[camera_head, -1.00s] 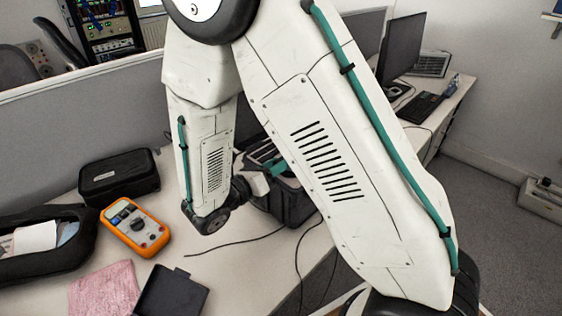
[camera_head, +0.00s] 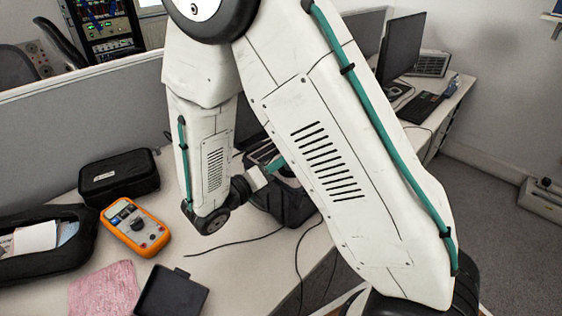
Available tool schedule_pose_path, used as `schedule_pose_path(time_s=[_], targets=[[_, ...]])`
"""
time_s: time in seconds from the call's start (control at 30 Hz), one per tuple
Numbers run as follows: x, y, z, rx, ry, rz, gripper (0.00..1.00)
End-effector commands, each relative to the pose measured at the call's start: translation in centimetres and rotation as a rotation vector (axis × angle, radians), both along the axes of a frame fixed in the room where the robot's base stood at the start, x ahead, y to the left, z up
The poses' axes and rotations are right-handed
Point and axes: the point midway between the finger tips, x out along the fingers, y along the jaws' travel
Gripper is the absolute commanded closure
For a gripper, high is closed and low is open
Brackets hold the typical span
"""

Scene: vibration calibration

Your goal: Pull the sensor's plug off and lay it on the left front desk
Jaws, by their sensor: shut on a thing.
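I cannot make out the sensor or its plug; my arm covers the middle of the desk. A thin dark cable (camera_head: 237,241) lies on the desk, running left from beside a dark boxy unit (camera_head: 292,208), and its left end looks bare. A second dark cable (camera_head: 297,262) runs down toward the front edge. The unit is partly hidden behind my arm. My wrist reaches behind my large white arm link, beside the unit. My gripper's fingers and whatever is between them are hidden there.
At left on the desk (camera_head: 232,280) are an orange multimeter (camera_head: 135,227), a black case (camera_head: 118,177), an open black pouch (camera_head: 50,262), a pink cloth (camera_head: 104,290) and a black box (camera_head: 172,292). A grey partition (camera_head: 80,115) stands behind. Bare desk shows right of the multimeter.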

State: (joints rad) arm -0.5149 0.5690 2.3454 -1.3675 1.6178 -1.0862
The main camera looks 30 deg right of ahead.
Motion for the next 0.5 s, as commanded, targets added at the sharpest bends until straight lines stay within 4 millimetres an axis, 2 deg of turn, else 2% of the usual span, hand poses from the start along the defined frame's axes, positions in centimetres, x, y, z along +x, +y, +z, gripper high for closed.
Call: schedule_pose_path(time_s=[0.27,0.5], targets=[[0.00,0.00,0.00,-0.005,0.016,0.000,1.00],[0.00,0.01,0.01,-0.081,0.255,0.000,1.00]])
